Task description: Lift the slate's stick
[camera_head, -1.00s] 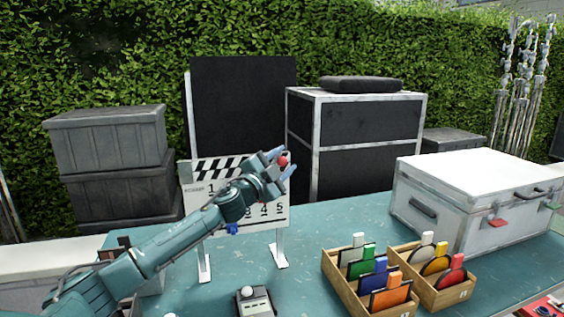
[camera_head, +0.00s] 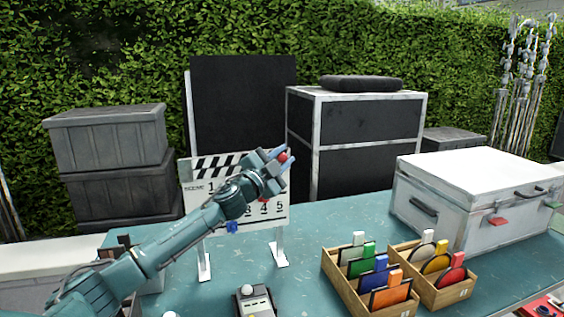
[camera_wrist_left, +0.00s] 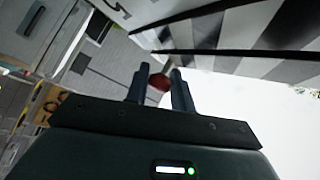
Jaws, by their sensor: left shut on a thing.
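The slate (camera_head: 191,206) stands on white legs on the teal table. Its black-and-white striped stick (camera_head: 207,165) runs along the top edge, with a red knob (camera_head: 283,157) at the right end. The striped edge (camera_wrist_left: 205,32) also fills the upper right of the left wrist view. My left gripper (camera_head: 281,159) is shut on the red knob, which shows between the fingertips (camera_wrist_left: 160,78) in the wrist view. My arm hides part of the slate's face and stick. I cannot tell whether the stick is apart from the board. My right gripper is out of view.
Wooden boxes of coloured cards (camera_head: 345,283) stand at the front right of the table (camera_head: 318,222). A white case (camera_head: 440,207) is behind them. A small grey device (camera_head: 255,301) lies in front of the slate. Black and grey crates stand behind.

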